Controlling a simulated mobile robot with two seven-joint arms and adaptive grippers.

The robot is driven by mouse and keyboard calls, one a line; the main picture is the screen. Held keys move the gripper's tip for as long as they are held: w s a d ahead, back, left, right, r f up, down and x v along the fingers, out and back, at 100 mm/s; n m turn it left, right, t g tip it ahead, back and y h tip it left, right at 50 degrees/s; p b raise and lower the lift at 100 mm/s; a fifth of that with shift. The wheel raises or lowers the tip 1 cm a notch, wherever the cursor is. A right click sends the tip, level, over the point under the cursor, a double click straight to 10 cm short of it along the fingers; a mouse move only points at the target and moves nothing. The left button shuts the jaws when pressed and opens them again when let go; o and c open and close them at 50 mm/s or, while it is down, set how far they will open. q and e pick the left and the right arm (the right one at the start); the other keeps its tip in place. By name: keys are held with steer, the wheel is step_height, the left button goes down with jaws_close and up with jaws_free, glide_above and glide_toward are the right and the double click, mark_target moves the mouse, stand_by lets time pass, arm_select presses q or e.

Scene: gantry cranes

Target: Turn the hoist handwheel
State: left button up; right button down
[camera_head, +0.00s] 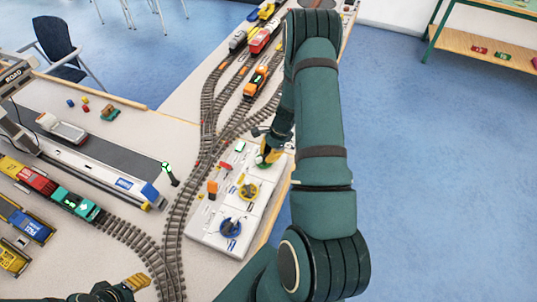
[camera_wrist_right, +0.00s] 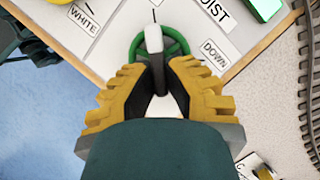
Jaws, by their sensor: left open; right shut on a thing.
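The control panel (camera_head: 206,229) is a white board beside the track in the head view. The green hoist handwheel (camera_wrist_right: 139,47) lies on it, with HOIST and DOWN labels around it in the right wrist view. A pale upright grip (camera_wrist_right: 153,39) stands at the wheel. My right gripper (camera_wrist_right: 158,80) is shut on this grip, its dark finger pads on either side. In the head view my right gripper (camera_head: 268,152) is at the panel's far end and mostly hides the green wheel. My left gripper (camera_head: 124,287) is open and empty at the bottom left, partly cut off.
Curved tracks (camera_head: 176,222) run left of the panel, with a green locomotive (camera_head: 75,204) on a siding. A signal post (camera_head: 169,172) stands between.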

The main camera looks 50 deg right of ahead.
steer(key=shift+a, duration=0.1)
steer(key=c, duration=1)
jaws_free()
steer(key=v, duration=1.2)
